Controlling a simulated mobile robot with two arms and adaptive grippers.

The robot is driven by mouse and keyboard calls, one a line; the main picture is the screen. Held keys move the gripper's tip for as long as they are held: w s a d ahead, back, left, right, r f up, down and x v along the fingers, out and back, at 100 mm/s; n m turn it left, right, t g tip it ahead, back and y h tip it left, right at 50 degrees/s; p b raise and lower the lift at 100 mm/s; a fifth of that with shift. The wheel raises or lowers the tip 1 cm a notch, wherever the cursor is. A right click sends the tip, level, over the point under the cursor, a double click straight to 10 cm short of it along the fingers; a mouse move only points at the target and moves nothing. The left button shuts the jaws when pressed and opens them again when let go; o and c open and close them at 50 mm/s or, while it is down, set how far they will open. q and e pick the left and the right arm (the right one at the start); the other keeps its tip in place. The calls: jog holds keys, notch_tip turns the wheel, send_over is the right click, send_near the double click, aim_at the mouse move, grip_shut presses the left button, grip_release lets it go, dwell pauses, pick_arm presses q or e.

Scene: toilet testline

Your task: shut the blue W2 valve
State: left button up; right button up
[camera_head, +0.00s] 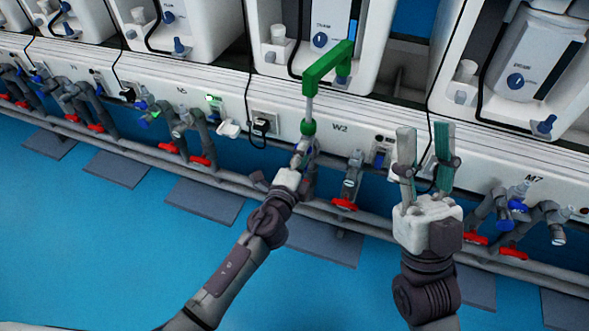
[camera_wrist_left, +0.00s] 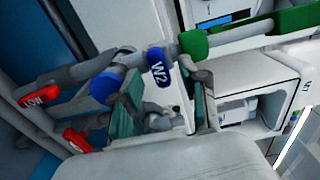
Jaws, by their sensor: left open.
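The blue W2 valve handle (camera_wrist_left: 157,67), marked "W2", shows in the left wrist view on grey pipework, beside a round blue cap (camera_wrist_left: 104,88). My left gripper (camera_wrist_left: 165,105) is open there, with one finger to each side of the handle's lower end; I cannot tell if either touches it. In the head view my left gripper (camera_head: 303,158) is at the pipework just left of the panel's W2 lettering (camera_head: 340,128) and hides the handle. My right gripper (camera_head: 426,150) is open and empty, right of the W2 lettering, with its fingers pointing up.
A green angled spout (camera_head: 328,66) on a grey rod with a green collar (camera_head: 308,127) rises directly above my left gripper. A red-handled valve (camera_head: 344,204) sits close to its right. A grey rail (camera_head: 240,183) runs along the wall. The blue floor (camera_head: 130,235) in front is open.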

pick_arm(q)
jog(key=v, duration=1.1)
